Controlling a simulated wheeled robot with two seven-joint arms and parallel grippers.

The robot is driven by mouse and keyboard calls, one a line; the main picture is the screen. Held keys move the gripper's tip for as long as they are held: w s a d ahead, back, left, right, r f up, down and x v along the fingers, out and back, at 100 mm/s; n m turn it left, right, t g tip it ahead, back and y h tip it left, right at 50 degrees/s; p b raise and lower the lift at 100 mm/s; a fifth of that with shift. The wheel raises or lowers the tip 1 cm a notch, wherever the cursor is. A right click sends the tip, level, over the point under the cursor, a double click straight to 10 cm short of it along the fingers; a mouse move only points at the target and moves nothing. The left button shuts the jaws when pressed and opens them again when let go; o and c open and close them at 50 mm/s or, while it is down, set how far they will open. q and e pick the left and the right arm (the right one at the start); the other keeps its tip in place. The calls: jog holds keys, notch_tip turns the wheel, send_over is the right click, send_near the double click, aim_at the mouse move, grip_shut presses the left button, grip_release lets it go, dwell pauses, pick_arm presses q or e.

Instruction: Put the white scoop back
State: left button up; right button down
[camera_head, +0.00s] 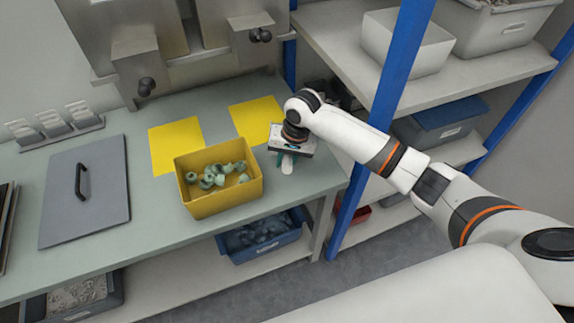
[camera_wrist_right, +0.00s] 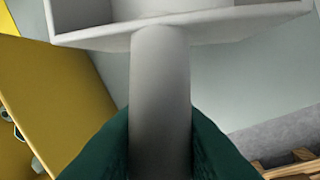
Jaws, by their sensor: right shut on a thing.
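The white scoop (camera_wrist_right: 160,90) fills the top middle of the right wrist view, its handle running down between green fingers and its pan above. My right gripper (camera_wrist_right: 160,155) is shut on the handle. In the head view my right gripper (camera_head: 287,163) is over the right part of the table, just right of the yellow bin, pointing down. Only a small pale bit of the scoop shows below it there. I cannot tell whether the scoop touches the table. My left gripper is not in view.
The yellow bin (camera_head: 212,208) holds several grey-green parts. Two yellow mats (camera_head: 176,146) lie behind it. A grey lid with a black handle (camera_head: 105,205) lies at left. A blue post (camera_head: 390,85) and shelves stand at right. The dispensers (camera_head: 140,60) are at the back.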

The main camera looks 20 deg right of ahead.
notch_tip(320, 180, down, 4)
jog(key=shift+d+r, duration=0.1)
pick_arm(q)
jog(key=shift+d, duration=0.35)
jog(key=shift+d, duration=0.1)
pick_arm(e)
jog(key=c, duration=1.2)
grip_release()
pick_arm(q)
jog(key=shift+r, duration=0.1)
pick_arm(e)
jog(key=v, duration=1.2)
